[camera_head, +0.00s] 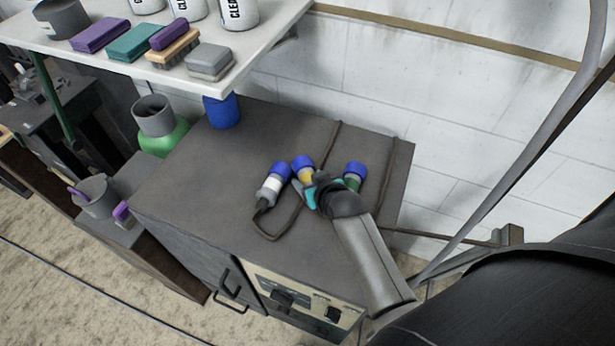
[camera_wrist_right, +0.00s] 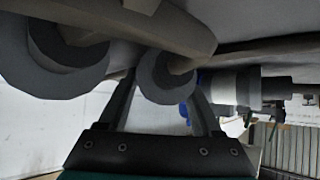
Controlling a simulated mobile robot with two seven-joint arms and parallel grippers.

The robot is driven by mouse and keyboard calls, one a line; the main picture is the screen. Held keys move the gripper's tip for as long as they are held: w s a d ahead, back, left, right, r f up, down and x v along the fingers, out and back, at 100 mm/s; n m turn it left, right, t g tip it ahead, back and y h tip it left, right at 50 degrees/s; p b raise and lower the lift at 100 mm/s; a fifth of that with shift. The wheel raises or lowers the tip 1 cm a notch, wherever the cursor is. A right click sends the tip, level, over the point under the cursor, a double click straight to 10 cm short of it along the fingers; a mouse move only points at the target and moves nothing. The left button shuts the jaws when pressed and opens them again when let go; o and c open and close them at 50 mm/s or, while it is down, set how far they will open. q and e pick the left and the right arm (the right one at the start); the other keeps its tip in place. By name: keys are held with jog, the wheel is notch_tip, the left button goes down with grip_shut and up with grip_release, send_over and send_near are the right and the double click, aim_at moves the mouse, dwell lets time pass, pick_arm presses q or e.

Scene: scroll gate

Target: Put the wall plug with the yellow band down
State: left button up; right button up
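The wall plug with the yellow band (camera_head: 306,175) has a blue end and is at the right part of the dark cabinet top (camera_head: 200,172). My right gripper (camera_head: 314,187) reaches it from the lower right and covers its lower part. In the right wrist view its fingers (camera_wrist_right: 164,98) flank a round grey end (camera_wrist_right: 164,80), apparently this plug, closely on both sides. I cannot tell whether the plug touches the cabinet top. A plug with a white band (camera_head: 271,188) lies close on the left, and one with a green band (camera_head: 353,178) on the right. My left gripper is out of view.
Brown cables (camera_head: 273,238) run across the cabinet top by the plugs. A blue cup (camera_head: 222,111) stands at the back left. A white shelf (camera_head: 115,65) with sponges, a brush and bottles hangs above the left. The cabinet top's left part is clear.

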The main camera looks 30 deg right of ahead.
aim_at(309, 176)
grip_shut()
dwell(0.3)
dwell(0.3)
notch_tip(309, 176, up, 20)
jog(key=p, duration=0.4)
jog(key=shift+p, duration=0.3)
